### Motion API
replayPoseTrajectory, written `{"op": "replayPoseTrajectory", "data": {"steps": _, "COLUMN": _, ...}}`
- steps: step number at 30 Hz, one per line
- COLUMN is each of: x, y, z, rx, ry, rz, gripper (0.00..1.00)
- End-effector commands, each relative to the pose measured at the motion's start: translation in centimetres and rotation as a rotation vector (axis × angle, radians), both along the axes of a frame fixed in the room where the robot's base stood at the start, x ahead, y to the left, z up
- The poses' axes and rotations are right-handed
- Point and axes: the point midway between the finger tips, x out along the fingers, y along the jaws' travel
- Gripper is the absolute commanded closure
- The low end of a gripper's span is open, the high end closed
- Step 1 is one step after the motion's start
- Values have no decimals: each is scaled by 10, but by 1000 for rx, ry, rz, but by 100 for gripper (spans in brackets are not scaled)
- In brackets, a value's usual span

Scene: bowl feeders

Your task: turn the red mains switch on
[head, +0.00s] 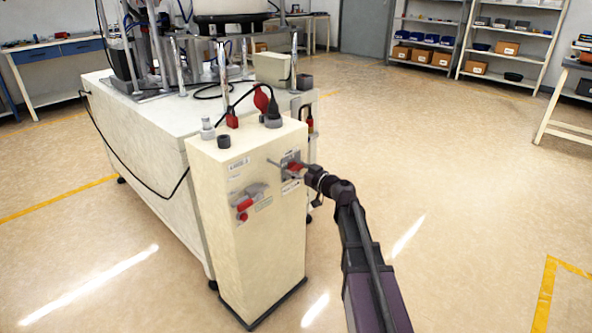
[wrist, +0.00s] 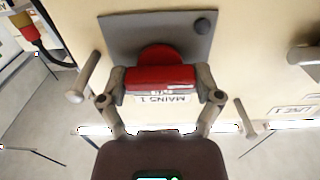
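The red mains switch (wrist: 160,78) sits on a grey plate (wrist: 120,32) on the front of the cream cabinet (head: 228,270). A label reading "MAINS 1" (wrist: 170,99) is by it. In the wrist view its red bar lies level across the picture. My gripper (wrist: 160,82) has a finger at each end of the bar; both appear to touch it.
Another switch with a red handle (head: 244,203) is lower left on the cabinet front. A grey handle (wrist: 304,55) shows at the wrist view's right edge. A white machine bench (head: 150,150) stands behind. Floor to the right is clear.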

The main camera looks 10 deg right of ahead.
Motion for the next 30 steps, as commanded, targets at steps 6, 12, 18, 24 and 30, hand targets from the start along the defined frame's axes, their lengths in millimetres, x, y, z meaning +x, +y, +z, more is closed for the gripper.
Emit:
{"op": "replayPoseTrajectory", "data": {"steps": 6, "x": 0, "y": 1, "z": 0, "rx": 6, "ry": 4, "rz": 4, "gripper": 65}}
{"op": "replayPoseTrajectory", "data": {"steps": 12, "x": 0, "y": 1, "z": 0, "rx": 40, "ry": 29, "rz": 5, "gripper": 65}}
{"op": "replayPoseTrajectory", "data": {"steps": 18, "x": 0, "y": 1, "z": 0, "rx": 121, "ry": 87, "rz": 6, "gripper": 65}}
{"op": "replayPoseTrajectory", "data": {"steps": 24, "x": 0, "y": 1, "z": 0, "rx": 246, "ry": 178, "rz": 6, "gripper": 65}}
{"op": "replayPoseTrajectory", "data": {"steps": 30, "x": 0, "y": 1, "z": 0, "rx": 396, "ry": 288, "rz": 6, "gripper": 65}}
